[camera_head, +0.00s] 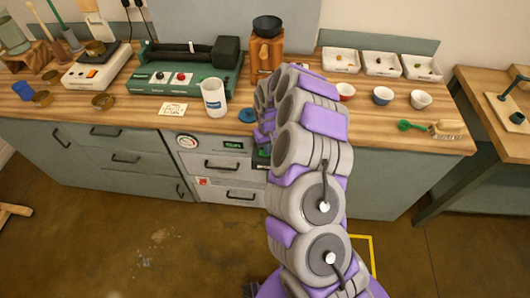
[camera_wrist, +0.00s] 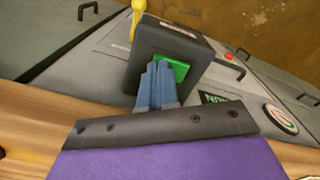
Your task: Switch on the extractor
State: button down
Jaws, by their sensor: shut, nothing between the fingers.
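A dark switch box (camera_wrist: 165,38) with a green button (camera_wrist: 178,66) on its face sticks out from the front of the grey cabinet. My gripper (camera_wrist: 158,70) is shut and empty. Its blue fingertips overlap the left part of the green button in the wrist view. I cannot tell whether they touch it or whether it is pressed in. In the head view my arm hides most of the gripper, and only part of the switch box (camera_head: 261,160) shows beside it.
A yellow-knobbed lever (camera_wrist: 136,12) stands by the box. A green-lit display (camera_head: 233,145) and a round gauge (camera_head: 187,141) are on the cabinet front, left of the box. The worktop above holds a white jug (camera_head: 214,98) and several bowls.

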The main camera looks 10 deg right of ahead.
jog(key=shift+r+p, duration=1.35)
jog(key=shift+r, duration=2.05)
